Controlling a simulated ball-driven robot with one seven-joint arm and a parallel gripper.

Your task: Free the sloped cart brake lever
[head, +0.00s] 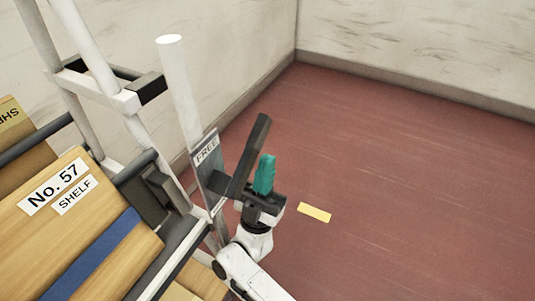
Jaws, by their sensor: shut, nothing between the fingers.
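The cart (100,92) has a pale tubular frame and fills the left of the head view. A grey plate (212,180) with a "FREE" label (206,149) is fixed to its right-hand post. A dark bar (249,155), which looks like the brake lever, slants up and to the right beside the plate. My gripper (266,160) has teal fingers pointing up and is shut and empty. It is just right of the dark bar. I cannot tell whether they touch.
A wooden board (95,235) labelled "No. 57 SHELF" and a blue strip (92,257) lie on the cart, left of my arm. The red floor (420,180) to the right is clear except for a flat yellow mark (314,212). Pale walls (410,40) stand behind.

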